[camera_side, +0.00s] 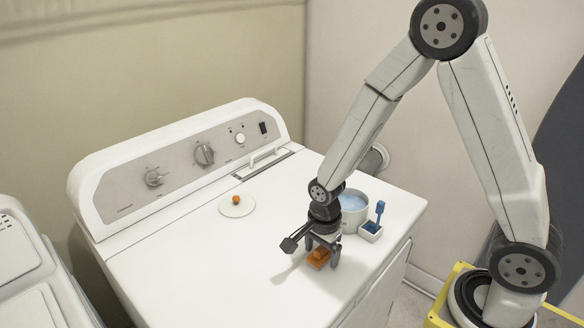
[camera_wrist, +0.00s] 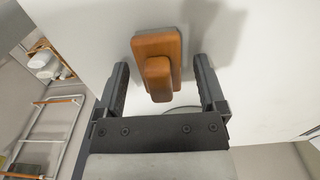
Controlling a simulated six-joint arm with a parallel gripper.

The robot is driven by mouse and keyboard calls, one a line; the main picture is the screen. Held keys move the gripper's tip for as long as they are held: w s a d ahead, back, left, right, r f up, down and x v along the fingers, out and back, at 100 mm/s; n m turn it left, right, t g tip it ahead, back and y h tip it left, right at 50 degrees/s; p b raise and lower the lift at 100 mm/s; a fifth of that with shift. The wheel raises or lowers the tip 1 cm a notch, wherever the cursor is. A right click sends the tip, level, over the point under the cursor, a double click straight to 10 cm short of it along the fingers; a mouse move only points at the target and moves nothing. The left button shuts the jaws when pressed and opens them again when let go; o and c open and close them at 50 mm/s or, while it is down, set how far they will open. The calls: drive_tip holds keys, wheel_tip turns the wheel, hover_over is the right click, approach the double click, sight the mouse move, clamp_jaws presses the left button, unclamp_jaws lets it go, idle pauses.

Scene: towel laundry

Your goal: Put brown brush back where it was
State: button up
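The brown brush (camera_side: 318,259) lies on the white top of the washing machine (camera_side: 240,265), near its front edge. It is an orange-brown block with a raised grip on top, which also shows in the wrist view (camera_wrist: 158,70). My gripper (camera_side: 322,252) is open and points down over the brush. In the wrist view its two dark fingers (camera_wrist: 160,68) stand on either side of the brush's grip, with a gap on both sides. Whether the fingertips touch the machine top cannot be told.
A white pot with blue contents (camera_side: 353,212) stands behind my gripper. Beside it a blue brush (camera_side: 380,210) stands in a small white holder (camera_side: 370,233). A round white disc (camera_side: 230,210) with an orange knob (camera_side: 236,200) lies near the control panel. The left machine top is clear.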

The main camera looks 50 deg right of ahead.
drive_tip(key=shift+r, duration=0.2)
wheel_tip(320, 180, up, 12)
idle(0.9)
drive_tip(key=shift+f, duration=0.1)
idle(0.5)
drive_tip(key=n+t, duration=0.3)
drive_tip(key=n, duration=1.5)
approach(327, 256)
drive_tip(key=shift+s+d+r, duration=0.2)
drive_tip(key=shift+s+d, duration=0.2)
drive_tip(key=shift+d, duration=0.2)
